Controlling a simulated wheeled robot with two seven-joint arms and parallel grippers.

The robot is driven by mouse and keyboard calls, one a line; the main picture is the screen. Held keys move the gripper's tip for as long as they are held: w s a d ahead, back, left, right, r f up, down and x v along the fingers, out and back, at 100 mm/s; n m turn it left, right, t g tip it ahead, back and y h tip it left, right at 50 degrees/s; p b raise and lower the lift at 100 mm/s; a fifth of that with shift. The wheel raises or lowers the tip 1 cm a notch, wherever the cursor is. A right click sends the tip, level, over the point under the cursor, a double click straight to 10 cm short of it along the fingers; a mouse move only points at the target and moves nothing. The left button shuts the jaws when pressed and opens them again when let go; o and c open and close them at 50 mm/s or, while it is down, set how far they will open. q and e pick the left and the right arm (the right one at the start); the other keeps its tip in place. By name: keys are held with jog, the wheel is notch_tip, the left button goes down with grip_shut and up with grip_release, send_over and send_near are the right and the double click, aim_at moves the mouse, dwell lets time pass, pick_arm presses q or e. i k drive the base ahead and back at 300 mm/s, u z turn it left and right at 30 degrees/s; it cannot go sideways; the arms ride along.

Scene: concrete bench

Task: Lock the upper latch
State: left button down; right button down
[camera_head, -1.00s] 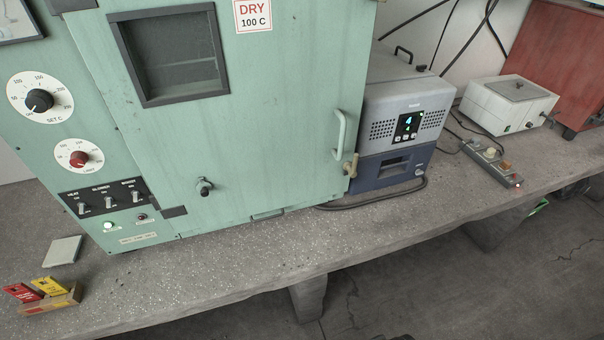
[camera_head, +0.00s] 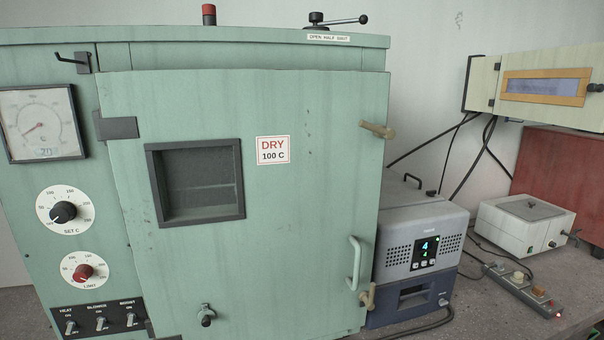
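The green oven's door (camera_head: 290,230) appears closed or nearly closed, with a small dark window and a "DRY 100 C" sign. The upper latch (camera_head: 377,130) is a tan lever near the door's top right edge, tilted slightly down to the right, its end sticking out past the edge. The lower latch (camera_head: 367,296) is a similar tan lever near the bottom right, standing roughly upright. A pale green handle (camera_head: 354,263) stands just above the lower latch. Neither of my grippers shows in the view.
A grey-blue instrument (camera_head: 421,255) stands close on the oven's right. Beyond are a white box (camera_head: 524,224), a power strip (camera_head: 522,289) and a red cabinet (camera_head: 560,185). A vent lever (camera_head: 338,20) sits on the oven top.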

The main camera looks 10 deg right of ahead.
aim_at(379, 130)
jog(key=u, duration=1.75)
jog(key=k, duration=0.45)
jog(key=z, duration=0.8)
